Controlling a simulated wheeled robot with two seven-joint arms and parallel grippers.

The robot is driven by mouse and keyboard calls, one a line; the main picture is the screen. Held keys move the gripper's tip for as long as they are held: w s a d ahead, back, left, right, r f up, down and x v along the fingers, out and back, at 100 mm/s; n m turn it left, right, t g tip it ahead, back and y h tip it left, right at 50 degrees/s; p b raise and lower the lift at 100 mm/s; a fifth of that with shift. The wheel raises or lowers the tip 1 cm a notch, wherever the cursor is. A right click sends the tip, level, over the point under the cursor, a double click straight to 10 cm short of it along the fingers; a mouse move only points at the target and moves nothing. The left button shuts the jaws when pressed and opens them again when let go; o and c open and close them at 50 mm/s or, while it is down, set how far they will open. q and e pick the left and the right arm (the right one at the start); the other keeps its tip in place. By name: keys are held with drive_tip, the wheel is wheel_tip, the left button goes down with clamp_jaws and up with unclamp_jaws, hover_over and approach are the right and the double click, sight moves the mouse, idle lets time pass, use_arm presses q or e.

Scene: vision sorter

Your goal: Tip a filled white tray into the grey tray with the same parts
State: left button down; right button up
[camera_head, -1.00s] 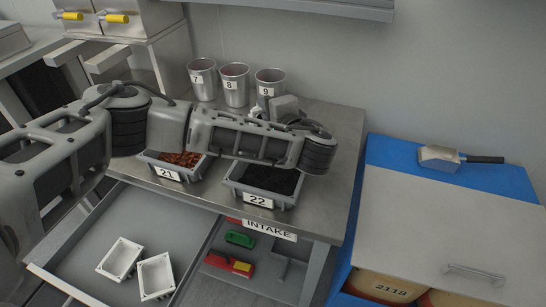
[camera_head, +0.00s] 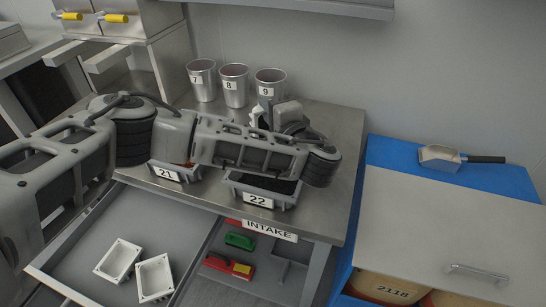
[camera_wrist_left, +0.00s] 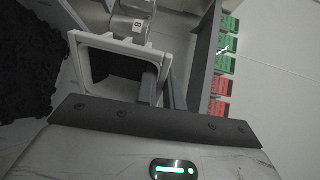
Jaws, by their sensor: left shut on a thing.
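My left gripper (camera_head: 265,115) is mostly hidden behind my forearm above the bench in the head view. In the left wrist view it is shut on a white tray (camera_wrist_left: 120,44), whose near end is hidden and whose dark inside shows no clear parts. The grey tray 22 (camera_head: 259,200) holds black parts (camera_head: 265,184), partly covered by my arm. Black parts (camera_wrist_left: 25,60) also fill the left of the wrist view. The grey tray 21 (camera_head: 165,173), left of it, shows a little of its orange-brown parts. My right gripper is not in view.
Metal cups 7 (camera_head: 202,80), 8 (camera_head: 235,86) and 9 (camera_head: 270,84) stand at the bench's back. Two empty white trays (camera_head: 118,260) (camera_head: 155,279) lie in the open drawer (camera_head: 150,215). A scoop (camera_head: 440,157) lies on the blue cabinet (camera_head: 500,180) at right.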

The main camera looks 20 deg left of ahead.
use_arm(q)
drive_tip(key=shift+s+d+f, duration=0.1)
drive_tip(key=shift+s+d, duration=0.05)
drive_tip(key=shift+s+d+t+y+b, duration=0.25)
drive_tip(key=shift+t+y+b, duration=0.15)
drive_tip(key=shift+b, duration=0.15)
